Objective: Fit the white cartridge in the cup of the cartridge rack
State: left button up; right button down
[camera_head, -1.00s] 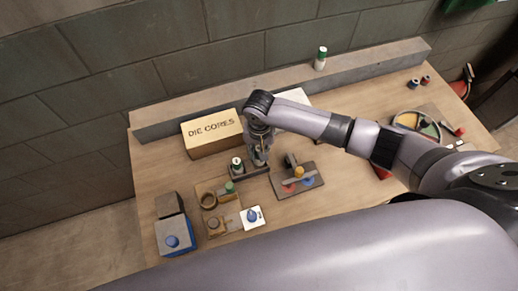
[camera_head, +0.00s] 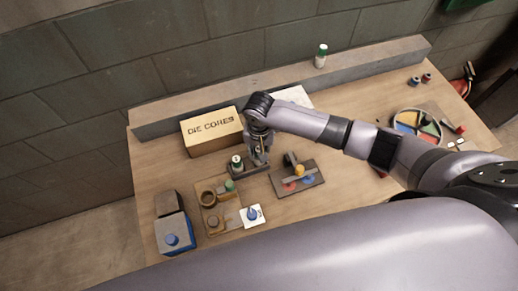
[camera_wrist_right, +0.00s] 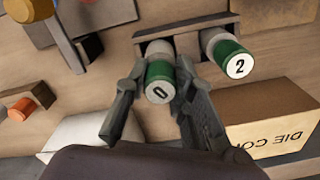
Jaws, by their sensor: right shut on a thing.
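The cartridge rack (camera_head: 240,175) is a dark block on the table in front of the cardboard box; it also shows in the right wrist view (camera_wrist_right: 188,22). A white cartridge with a green band and a "2" on its end (camera_wrist_right: 228,55) stands in one side of the rack. My right gripper (camera_head: 259,160) is over the rack's other side. In the right wrist view it (camera_wrist_right: 160,72) is shut on a white cartridge with a green band and a "0" (camera_wrist_right: 160,82). That cartridge's far end is at the rack; how deep it sits is hidden. My left gripper is out of view.
The box marked DIE CORES (camera_head: 212,132) stands close behind the rack. A wooden fixture with a ring and a green peg (camera_head: 209,198) is in front. A dark plate with coloured parts (camera_head: 298,180) lies to the right. Another green-capped bottle-like piece (camera_head: 320,57) stands on the back ledge.

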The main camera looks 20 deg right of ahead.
jog(key=shift+f, duration=0.8)
jog(key=c, duration=1.3)
grip_release()
notch_tip(320, 180, up, 12)
